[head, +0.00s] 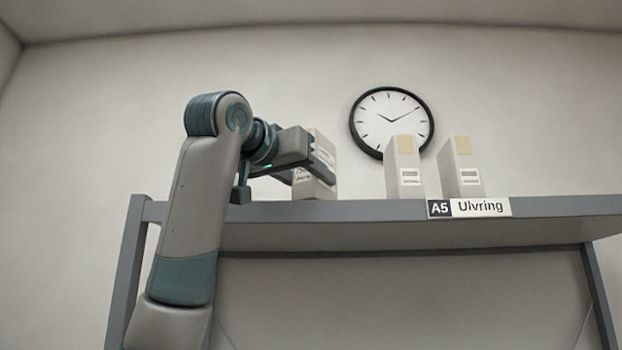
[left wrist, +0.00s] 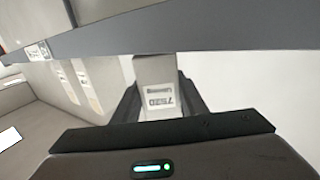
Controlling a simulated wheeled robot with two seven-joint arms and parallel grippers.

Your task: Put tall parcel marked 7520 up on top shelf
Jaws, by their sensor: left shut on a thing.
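The tall parcel (head: 316,187) is a pale upright box with a printed label, at the left part of the top shelf (head: 330,211). In the left wrist view, which is upside down, the parcel (left wrist: 154,73) shows its label, which appears to read 7520. My left gripper (head: 320,162) is shut on it, with one dark finger on each side in the wrist view (left wrist: 160,96). The parcel's base is level with the shelf's front edge in the head view. I cannot tell whether it rests on the board. My right gripper is not in view.
Two similar pale parcels, one (head: 405,168) left of the other (head: 462,168), stand to the right on the same shelf. A sign reading A5 Ulvring (head: 469,208) is on the shelf edge. A round clock (head: 391,112) hangs on the wall behind. The shelf's right end is free.

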